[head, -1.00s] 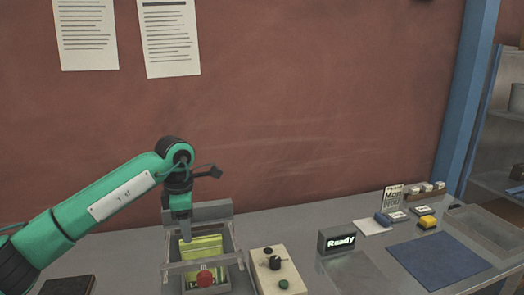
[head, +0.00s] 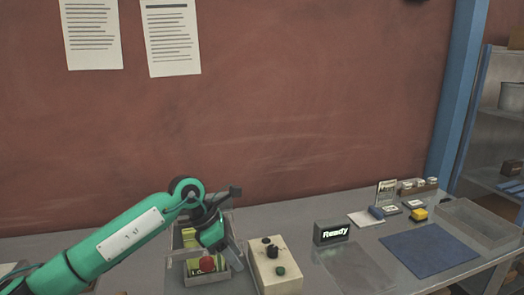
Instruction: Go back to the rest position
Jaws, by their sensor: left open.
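My left arm comes in from the left in the head view, and my left gripper (head: 232,254) points down over the right side of a grey metal holder (head: 180,254). The gripper is open, and no object shows between its fingers. Inside the holder is a yellow-green packet (head: 190,238), partly hidden by the gripper and wrist. My right gripper does not show.
Right of the holder is a cream control box (head: 275,268) with dark knobs and a green button. Further right are a black "Ready" display (head: 332,232), a blue mat (head: 428,253), a yellow block (head: 418,214) and a grey tray (head: 482,227). A shelf stands at the far right.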

